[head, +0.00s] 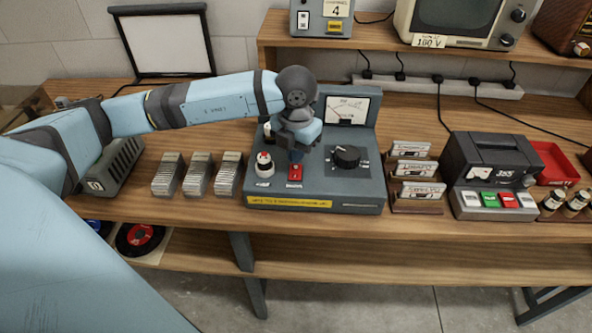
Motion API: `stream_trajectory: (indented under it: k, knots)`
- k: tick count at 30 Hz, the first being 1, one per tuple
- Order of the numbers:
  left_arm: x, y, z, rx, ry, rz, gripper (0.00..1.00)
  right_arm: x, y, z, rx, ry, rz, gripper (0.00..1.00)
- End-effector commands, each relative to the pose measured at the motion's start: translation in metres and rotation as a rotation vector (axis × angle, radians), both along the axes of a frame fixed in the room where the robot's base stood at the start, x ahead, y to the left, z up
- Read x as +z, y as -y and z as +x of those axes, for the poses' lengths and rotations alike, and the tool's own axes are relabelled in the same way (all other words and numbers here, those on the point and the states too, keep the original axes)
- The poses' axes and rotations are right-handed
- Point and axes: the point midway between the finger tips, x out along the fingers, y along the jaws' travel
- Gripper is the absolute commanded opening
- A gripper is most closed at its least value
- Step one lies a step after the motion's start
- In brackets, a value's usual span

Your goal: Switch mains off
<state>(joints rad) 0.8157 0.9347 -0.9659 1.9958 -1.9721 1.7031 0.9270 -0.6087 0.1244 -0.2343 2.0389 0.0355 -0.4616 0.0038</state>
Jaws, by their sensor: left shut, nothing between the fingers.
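A grey power unit (340,192) stands on the wooden bench, with a needle meter (346,108) on its raised back. On its sloped top are a red switch (295,173), a white-and-dark round control (264,163) to its left and a black dial knob (347,156) to its right. Small labels sit below the controls; I cannot read them surely. My left gripper (297,155) is shut and empty, pointing down just above and behind the red switch. I cannot tell whether it touches the switch. My right gripper is out of view.
Card stacks (197,174) and a grey vented box (115,165) stand left of the unit. Right are a cassette rack (417,195), a tape player (490,163) and a red tray (558,163). A shelf behind holds a monitor (462,22) above a power strip (437,85).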

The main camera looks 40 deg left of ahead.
Motion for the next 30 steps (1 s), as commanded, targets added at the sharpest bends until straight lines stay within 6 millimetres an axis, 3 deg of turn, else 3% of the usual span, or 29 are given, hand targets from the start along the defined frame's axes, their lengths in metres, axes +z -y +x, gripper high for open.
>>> stream_trajectory:
  k: [30]
  knots:
    - [-0.0068, 0.0, 0.0, 0.0, 0.0, 0.0, 0.0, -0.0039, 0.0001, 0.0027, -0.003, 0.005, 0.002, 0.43]
